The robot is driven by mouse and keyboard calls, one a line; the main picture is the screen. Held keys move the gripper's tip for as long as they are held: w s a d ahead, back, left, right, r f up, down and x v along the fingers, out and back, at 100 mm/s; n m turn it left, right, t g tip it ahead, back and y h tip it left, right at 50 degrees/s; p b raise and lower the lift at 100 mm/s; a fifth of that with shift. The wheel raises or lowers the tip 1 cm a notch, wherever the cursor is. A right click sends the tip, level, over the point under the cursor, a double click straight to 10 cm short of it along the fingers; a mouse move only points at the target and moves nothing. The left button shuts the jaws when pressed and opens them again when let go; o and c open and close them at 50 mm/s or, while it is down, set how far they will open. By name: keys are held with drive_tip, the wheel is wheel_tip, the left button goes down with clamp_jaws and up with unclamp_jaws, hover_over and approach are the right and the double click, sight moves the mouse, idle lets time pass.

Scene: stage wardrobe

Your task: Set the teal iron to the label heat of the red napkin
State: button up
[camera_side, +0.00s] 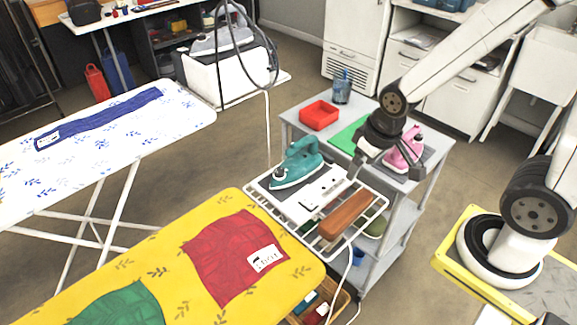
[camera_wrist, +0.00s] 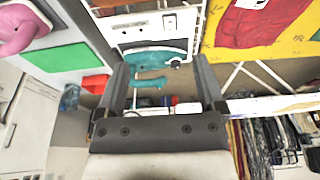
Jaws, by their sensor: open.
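The teal iron (camera_side: 297,165) stands on a white wire rack (camera_side: 377,213) at the end of the yellow ironing board. A white panel with small dark markings (camera_side: 322,193) lies beside it. The red napkin (camera_side: 222,258) lies on the yellow board with a white label (camera_side: 267,258), whose marks are too small to read. My gripper (camera_side: 352,173) is open and empty, above the rack to the right of the iron. In the wrist view the teal iron (camera_wrist: 150,83) shows beyond and between the fingers (camera_wrist: 162,72), with a dark round knob (camera_wrist: 175,62) at its right.
A brown wooden block (camera_side: 345,214) lies on the rack's near side. The grey cart behind holds a pink iron (camera_side: 404,150), a red tray (camera_side: 319,115), a green mat (camera_side: 347,136) and a blue jar (camera_side: 342,86). A green cloth (camera_side: 120,304) lies left of the napkin.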

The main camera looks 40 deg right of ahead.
drive_tip(key=shift+c, duration=0.6)
drive_tip(key=n+g+h, duration=0.3)
drive_tip(key=n+h, duration=0.2)
drive_tip(key=n, duration=1.1)
approach(279, 170)
drive_tip(key=shift+w+d+f, duration=0.15)
drive_tip(key=shift+d+f, duration=0.1)
drive_tip(key=shift+d, duration=0.05)
drive_tip(key=shift+x, duration=3.85)
drive_tip(key=shift+a, duration=0.1)
